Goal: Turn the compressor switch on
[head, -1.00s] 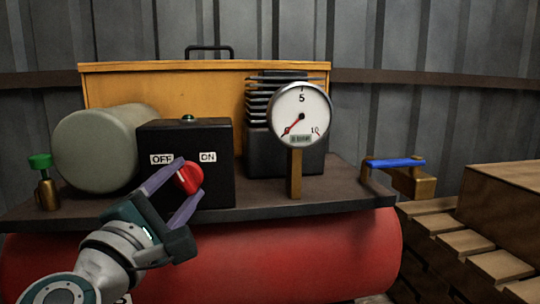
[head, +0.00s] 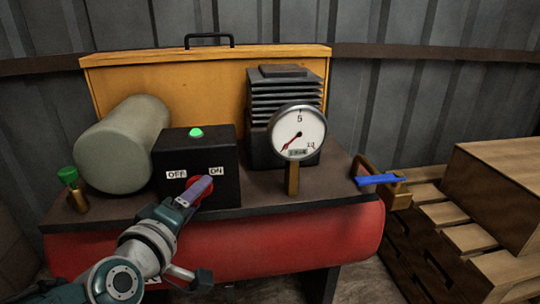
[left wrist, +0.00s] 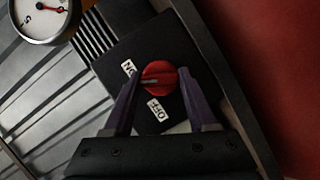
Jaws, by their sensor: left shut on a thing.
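The compressor's black switch box (head: 225,160) stands on the compressor's top plate, with OFF and ON labels on its front. Its red knob (head: 208,184) sits just below the labels and is partly covered by my left gripper (head: 202,190). The left gripper is shut on the knob, one purple finger on each side. In the left wrist view the knob (left wrist: 160,70) shows between the fingers, and its pale mark points toward the ON label (left wrist: 128,68). The green lamp (head: 196,133) on top of the box is bright. My right gripper is not in view.
A pressure gauge (head: 298,132) stands right of the box, its needle low. A grey cylinder (head: 120,145) and a green-topped valve (head: 68,176) are at left. A blue-handled valve (head: 378,179) and a wooden pallet (head: 465,240) are at right. A red tank (head: 300,238) lies below the plate.

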